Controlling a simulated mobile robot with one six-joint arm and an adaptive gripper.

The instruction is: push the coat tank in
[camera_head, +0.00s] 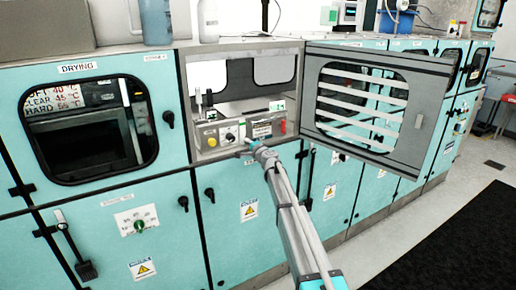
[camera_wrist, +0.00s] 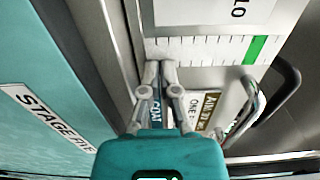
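In the wrist view, a blue "COAT" label (camera_wrist: 157,113) shows between my gripper's fingers, on a pale grey front. I take this front (camera_wrist: 187,78) to be the coat tank's, but its edges are partly hidden by my gripper. My gripper (camera_wrist: 161,66) has its two fingertips together, with nothing visible between them. The tips are at or very near the grey front; contact cannot be told. In the head view my gripper (camera_head: 251,145) is at the front of the open bay, below the control panel. How deep the tank sits is unclear.
The bay's windowed door (camera_head: 361,104) stands open on the right. A panel (camera_head: 230,133) with knobs is inside the bay. The wrist view shows a dark curved handle (camera_wrist: 286,85) and a scale with a green band (camera_wrist: 254,49). The closed drying cabinet (camera_head: 92,66) is left.

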